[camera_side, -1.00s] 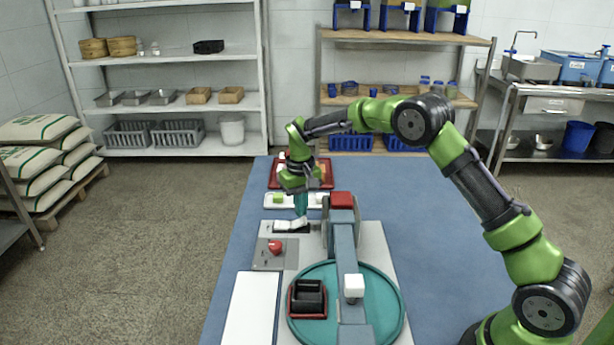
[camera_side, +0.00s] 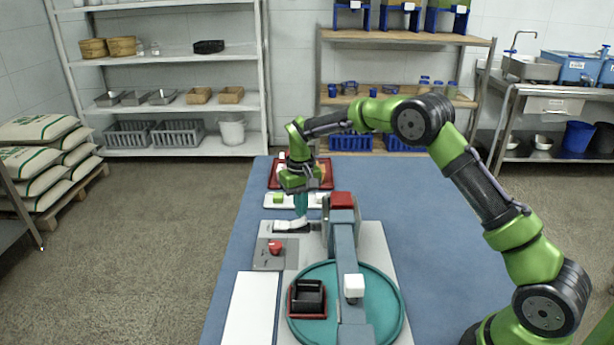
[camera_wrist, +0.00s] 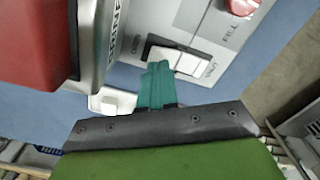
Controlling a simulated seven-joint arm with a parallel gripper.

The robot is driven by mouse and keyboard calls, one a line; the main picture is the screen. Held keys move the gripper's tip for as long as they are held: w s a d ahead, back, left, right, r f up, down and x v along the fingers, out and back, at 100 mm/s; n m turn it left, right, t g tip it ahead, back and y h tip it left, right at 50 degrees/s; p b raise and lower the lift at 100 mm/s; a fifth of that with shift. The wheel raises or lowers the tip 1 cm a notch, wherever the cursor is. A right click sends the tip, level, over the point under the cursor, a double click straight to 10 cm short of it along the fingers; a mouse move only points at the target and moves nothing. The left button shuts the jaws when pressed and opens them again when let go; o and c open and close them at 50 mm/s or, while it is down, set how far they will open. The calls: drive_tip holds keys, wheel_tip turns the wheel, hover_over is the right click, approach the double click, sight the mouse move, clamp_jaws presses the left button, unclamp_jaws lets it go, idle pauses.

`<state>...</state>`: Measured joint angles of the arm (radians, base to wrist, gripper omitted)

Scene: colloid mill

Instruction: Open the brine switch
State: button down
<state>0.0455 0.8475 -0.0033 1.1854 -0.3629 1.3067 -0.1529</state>
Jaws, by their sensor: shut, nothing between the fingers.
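The white rocker switch (camera_side: 288,227) sits in a dark frame on the light panel, left of the grey machine. In the wrist view the white rocker (camera_wrist: 188,63) lies just beyond my fingertips, with small labels at its ends that I cannot read surely. My gripper (camera_side: 302,214) points down at the right part of the switch, its teal fingers shut together with nothing between them. In the wrist view my gripper (camera_wrist: 157,72) overlaps the near edge of the switch. I cannot tell whether the fingertips touch it.
A red knob (camera_side: 275,246) is on a grey plate in front of the switch. The grey machine with a red top (camera_side: 341,200) stands close right of my gripper. A teal round tray (camera_side: 385,314) holds a black box (camera_side: 308,296). A white tray (camera_side: 268,201) lies behind.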

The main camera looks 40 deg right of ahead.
sight(301, 221)
drive_tip(key=shift+f, duration=1.45)
idle(1.1)
drive_tip(key=shift+r, duration=3.5)
